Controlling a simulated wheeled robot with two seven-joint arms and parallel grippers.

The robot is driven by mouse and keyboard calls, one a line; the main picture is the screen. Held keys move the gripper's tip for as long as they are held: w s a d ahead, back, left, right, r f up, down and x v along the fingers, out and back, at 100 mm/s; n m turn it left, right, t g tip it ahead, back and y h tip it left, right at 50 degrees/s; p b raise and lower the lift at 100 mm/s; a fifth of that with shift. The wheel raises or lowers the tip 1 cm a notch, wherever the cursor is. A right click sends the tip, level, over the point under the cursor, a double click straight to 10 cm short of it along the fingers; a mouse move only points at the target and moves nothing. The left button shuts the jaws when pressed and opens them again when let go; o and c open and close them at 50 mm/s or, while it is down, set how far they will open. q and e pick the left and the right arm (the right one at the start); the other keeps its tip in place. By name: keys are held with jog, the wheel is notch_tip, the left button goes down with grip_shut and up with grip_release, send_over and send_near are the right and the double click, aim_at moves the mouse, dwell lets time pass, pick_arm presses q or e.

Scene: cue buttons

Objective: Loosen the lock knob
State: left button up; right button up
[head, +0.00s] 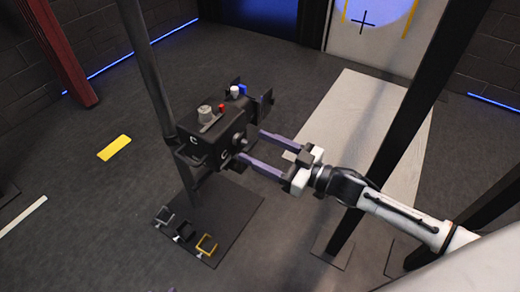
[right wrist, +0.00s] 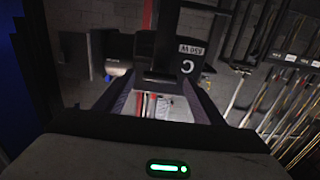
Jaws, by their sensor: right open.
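A black box-shaped device (head: 208,140) is mounted on a dark upright pole. A grey knob (head: 205,113), a small red button (head: 221,107) and a white-topped knob (head: 236,91) sit on its top. I cannot tell which part is the lock knob. My right gripper (head: 251,147) is open and empty, its two purple fingers pointing at the device's right side. My left gripper is not in view.
A dark base plate (head: 238,215) lies below the device. Small black and yellow clips (head: 206,244) lie at its front left. A dark post (head: 405,120) stands to the right. A yellow floor mark (head: 115,148) lies on open floor at left.

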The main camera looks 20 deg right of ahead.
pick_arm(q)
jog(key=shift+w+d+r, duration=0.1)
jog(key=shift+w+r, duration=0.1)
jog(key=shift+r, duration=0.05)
pick_arm(e)
jog(key=c, duration=1)
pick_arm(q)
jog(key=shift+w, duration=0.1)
pick_arm(e)
jog(key=shift+c, duration=0.2)
